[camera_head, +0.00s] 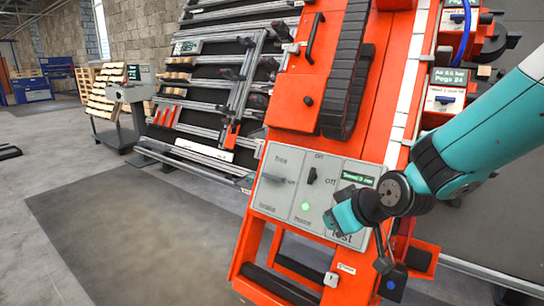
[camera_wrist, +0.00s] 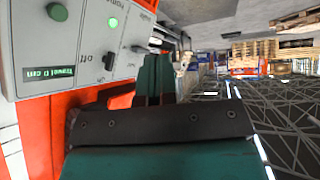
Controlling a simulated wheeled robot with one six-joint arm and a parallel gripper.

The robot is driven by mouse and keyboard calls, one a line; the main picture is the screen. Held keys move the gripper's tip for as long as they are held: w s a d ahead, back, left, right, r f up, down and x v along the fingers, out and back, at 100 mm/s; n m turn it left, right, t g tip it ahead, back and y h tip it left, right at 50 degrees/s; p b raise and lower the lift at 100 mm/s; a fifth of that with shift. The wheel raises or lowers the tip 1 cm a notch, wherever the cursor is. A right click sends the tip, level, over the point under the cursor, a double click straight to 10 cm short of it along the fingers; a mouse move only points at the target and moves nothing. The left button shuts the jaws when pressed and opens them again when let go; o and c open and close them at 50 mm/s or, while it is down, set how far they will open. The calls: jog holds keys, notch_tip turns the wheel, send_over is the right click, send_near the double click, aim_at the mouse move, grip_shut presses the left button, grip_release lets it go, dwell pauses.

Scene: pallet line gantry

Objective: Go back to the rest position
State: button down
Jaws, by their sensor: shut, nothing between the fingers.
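My gripper (camera_head: 336,218) is in front of the lower right of a grey control panel (camera_head: 277,205) on the tilted orange machine. Its teal fingers are together with nothing between them; they also show in the wrist view (camera_wrist: 155,78). I cannot tell whether they touch the panel. The panel has a black switch (camera_head: 312,176) between "on" and "off", a lit green lamp (camera_head: 305,206) and a small screen (camera_head: 357,179) that seems to read "Travel 0 cm". A dark green round button (camera_wrist: 57,12) shows in the wrist view; in the head view my gripper seems to hide it.
A black track (camera_head: 347,75) runs up the orange machine above the panel. A small box on a cable (camera_head: 392,282) hangs below my wrist. A rack of rails (camera_head: 215,85) stands behind at the left. The concrete floor (camera_head: 130,235) at lower left is clear.

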jog(key=s+r+g, duration=0.3)
jog(key=s+g, duration=0.1)
jog(key=s, duration=0.9)
jog(key=s+r+g, duration=0.3)
jog(key=s, duration=1)
notch_tip(320, 180, up, 25)
jog(key=d+h+p, duration=0.1)
jog(key=p, duration=2.4)
jog(key=shift+s+r+g, duration=0.15)
jog(key=shift+s+g, duration=0.1)
jog(key=shift+g, duration=0.15)
jog(key=shift+d, duration=0.1)
